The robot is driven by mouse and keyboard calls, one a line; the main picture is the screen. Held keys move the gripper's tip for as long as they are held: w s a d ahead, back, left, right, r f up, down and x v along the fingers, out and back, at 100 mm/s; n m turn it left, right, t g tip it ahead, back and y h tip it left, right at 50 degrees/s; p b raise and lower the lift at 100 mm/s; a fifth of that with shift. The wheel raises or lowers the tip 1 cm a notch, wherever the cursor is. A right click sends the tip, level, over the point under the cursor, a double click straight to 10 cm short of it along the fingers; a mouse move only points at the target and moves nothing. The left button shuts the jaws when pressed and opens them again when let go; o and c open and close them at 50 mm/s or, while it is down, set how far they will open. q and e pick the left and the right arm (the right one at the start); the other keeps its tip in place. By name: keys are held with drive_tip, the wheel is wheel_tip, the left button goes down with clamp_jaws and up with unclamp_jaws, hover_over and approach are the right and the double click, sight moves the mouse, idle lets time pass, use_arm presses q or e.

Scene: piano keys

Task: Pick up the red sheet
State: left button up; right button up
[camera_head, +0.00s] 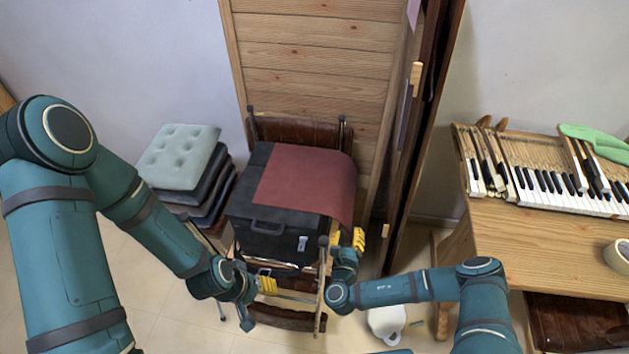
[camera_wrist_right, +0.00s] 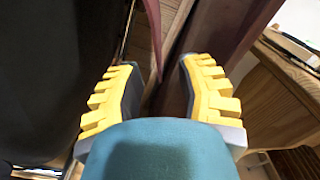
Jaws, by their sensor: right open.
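The red sheet (camera_head: 305,180) lies over the top of a black case (camera_head: 265,232), and its right edge hangs over the case's right side. My right gripper (camera_head: 347,240) is open at that side, just below the hanging edge. In the right wrist view, a thin dark-red strip (camera_wrist_right: 153,35), which looks like the sheet's edge, points down toward the gap between the open yellow fingers (camera_wrist_right: 155,95). I cannot tell whether they touch it. My left gripper (camera_head: 266,284) is low in front of the case, apart from the sheet; its jaw opening is unclear.
The case rests on a chair (camera_head: 290,320). A stack of cushions (camera_head: 180,157) stands to its left. A tall dark wooden panel (camera_head: 425,130) rises close on the right. A wooden table (camera_head: 540,245) with piano keys (camera_head: 560,188) and a tape roll (camera_head: 618,256) stands at far right.

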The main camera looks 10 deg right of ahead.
sight(351, 218)
drive_tip(key=b+x, duration=0.1)
drive_tip(key=x, duration=0.5)
clamp_jaws()
